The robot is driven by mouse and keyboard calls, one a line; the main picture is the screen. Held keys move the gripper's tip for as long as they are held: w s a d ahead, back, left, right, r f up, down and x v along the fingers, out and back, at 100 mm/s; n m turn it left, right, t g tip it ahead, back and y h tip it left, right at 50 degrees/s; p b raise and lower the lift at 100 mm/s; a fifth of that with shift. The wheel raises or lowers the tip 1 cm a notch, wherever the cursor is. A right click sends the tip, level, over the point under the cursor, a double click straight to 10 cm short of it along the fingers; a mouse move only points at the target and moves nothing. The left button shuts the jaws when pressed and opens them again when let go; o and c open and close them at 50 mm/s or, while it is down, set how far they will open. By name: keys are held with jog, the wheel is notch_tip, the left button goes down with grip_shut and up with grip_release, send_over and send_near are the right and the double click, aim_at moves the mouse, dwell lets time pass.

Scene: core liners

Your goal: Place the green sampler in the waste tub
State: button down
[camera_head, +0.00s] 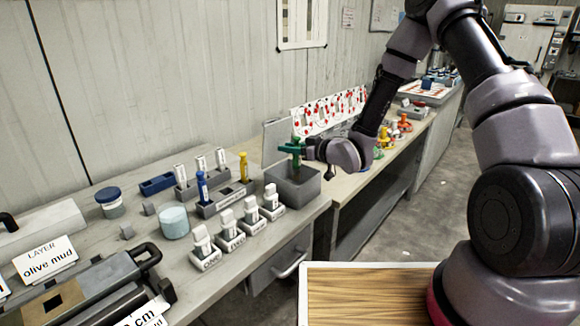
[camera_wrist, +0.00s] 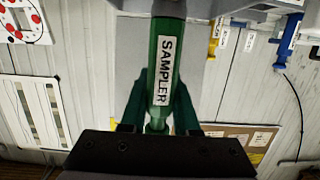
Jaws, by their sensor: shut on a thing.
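My gripper (camera_head: 294,148) is shut on the green sampler (camera_head: 296,162), and holds it upright over the grey tub (camera_head: 292,194). In the wrist view the sampler (camera_wrist: 165,70), with a white SAMPLER label, lies between the two green fingers of the gripper (camera_wrist: 160,100). The tub is open at the top, with a pale lid or panel (camera_head: 276,138) standing up behind it. The sampler's lower end is close to the tub's opening. I cannot tell whether it reaches below the rim.
Several white labelled blocks (camera_head: 228,228) stand along the bench front. Coloured items (camera_head: 384,137) stand to the right, beyond my forearm.

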notch_tip(320, 180, down, 6)
dwell(0.5)
jog(key=c, duration=0.7)
grip_release()
jog(key=shift+f, duration=0.15)
jog(key=shift+o, duration=0.2)
